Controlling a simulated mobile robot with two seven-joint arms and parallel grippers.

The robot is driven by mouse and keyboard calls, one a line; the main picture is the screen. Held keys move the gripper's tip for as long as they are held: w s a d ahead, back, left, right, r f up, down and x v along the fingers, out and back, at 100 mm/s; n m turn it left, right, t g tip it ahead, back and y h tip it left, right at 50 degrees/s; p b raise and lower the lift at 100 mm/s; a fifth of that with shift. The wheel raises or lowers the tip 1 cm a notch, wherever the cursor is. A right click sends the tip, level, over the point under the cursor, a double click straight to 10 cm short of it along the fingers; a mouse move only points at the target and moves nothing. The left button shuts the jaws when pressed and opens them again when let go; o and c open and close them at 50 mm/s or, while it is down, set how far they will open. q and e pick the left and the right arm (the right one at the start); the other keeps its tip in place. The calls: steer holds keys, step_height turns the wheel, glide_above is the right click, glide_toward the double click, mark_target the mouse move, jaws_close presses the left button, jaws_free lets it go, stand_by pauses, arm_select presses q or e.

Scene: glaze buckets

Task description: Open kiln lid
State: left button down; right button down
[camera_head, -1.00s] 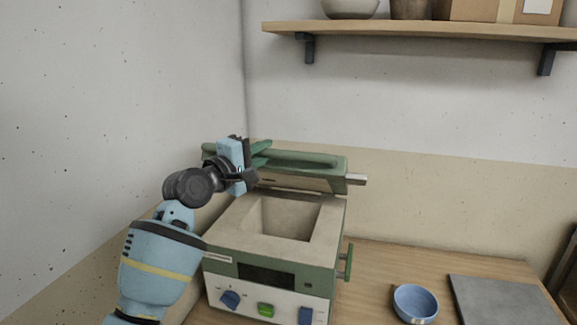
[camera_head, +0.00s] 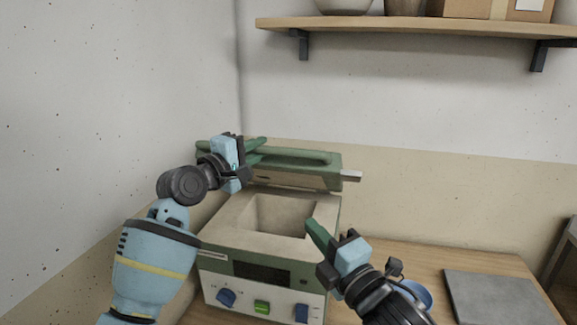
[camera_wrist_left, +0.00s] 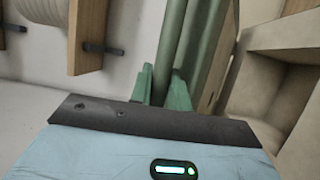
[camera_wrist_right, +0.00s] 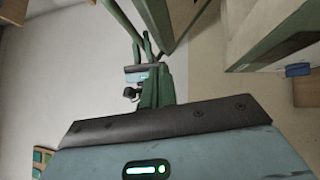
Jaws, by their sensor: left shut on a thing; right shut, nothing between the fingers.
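The kiln (camera_head: 216,240) stands on the wooden table, with a green and cream body. Its lid (camera_head: 290,174) is tilted up at the back, and the square chamber (camera_head: 275,212) is open to view. The handle (camera_wrist_left: 191,50) also shows between the fingers in the left wrist view. My right gripper (camera_head: 314,232) is shut and empty, above the kiln's front right part. In the right wrist view its green fingers (camera_wrist_right: 156,85) are together.
A blue bowl (camera_head: 419,292) is partly hidden behind my right wrist. A grey slab (camera_head: 495,296) lies to the right on the table (camera_head: 420,256). A wall shelf (camera_head: 400,25) with pots and boxes hangs above. The left wall is close to my left arm.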

step_height(320, 180, up, 4)
steer(key=n, duration=0.2)
glide_toward(278, 154)
steer(key=w+a, duration=0.2)
steer(key=a, duration=0.2)
steer(key=shift+w+d+r+y, duration=0.15)
steer(key=shift+w+d, duration=0.1)
steer(key=shift+w, duration=0.3)
steer(key=shift+w+d+r+y, duration=0.1)
steer(key=shift+w+d, duration=0.15)
steer(key=shift+w, duration=0.3)
steer(key=shift+w+d+r+y, duration=0.15)
steer(key=shift+w+d, duration=0.1)
steer(key=shift+w, duration=0.25)
